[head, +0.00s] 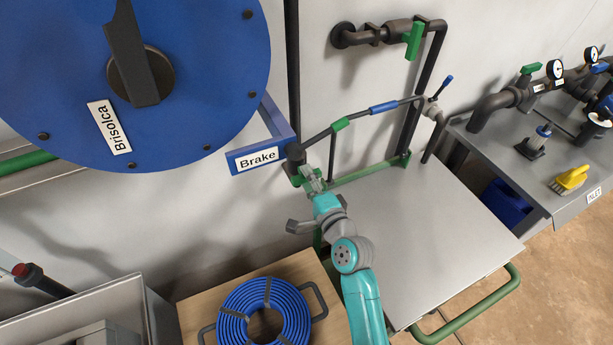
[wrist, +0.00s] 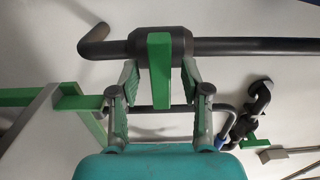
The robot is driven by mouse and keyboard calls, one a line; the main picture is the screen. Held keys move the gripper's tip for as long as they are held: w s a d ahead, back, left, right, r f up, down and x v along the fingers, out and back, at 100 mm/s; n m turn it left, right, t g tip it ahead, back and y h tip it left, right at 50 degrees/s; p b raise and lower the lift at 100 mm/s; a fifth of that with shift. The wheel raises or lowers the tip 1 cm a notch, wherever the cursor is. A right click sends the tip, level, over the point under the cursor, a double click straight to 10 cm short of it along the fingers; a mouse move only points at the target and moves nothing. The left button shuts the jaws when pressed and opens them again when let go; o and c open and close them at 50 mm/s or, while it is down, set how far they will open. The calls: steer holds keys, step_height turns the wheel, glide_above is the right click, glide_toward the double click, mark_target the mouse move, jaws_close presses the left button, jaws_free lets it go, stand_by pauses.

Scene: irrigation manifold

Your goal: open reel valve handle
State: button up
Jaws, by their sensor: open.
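The green valve handle (wrist: 160,70) hangs from a dark valve body (wrist: 118,46) on a dark pipe in the wrist view. My gripper (wrist: 161,78) is open, with one ribbed finger on each side of the handle. A gap shows between the handle and each finger. The handle is mostly hidden there by my gripper. No label naming this valve shows.
The blue reel disc (head: 200,110) and the Brake bracket (head: 258,158) are close at the upper left. A grey cart top (head: 440,240) is clear at the right. A blue hose coil (head: 240,310) lies below. Another green handle (head: 413,40) is on the wall pipe.

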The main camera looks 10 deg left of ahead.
steer(key=shift+w+a, duration=0.3)
steer(key=shift+w, duration=0.1)
jaws_close()
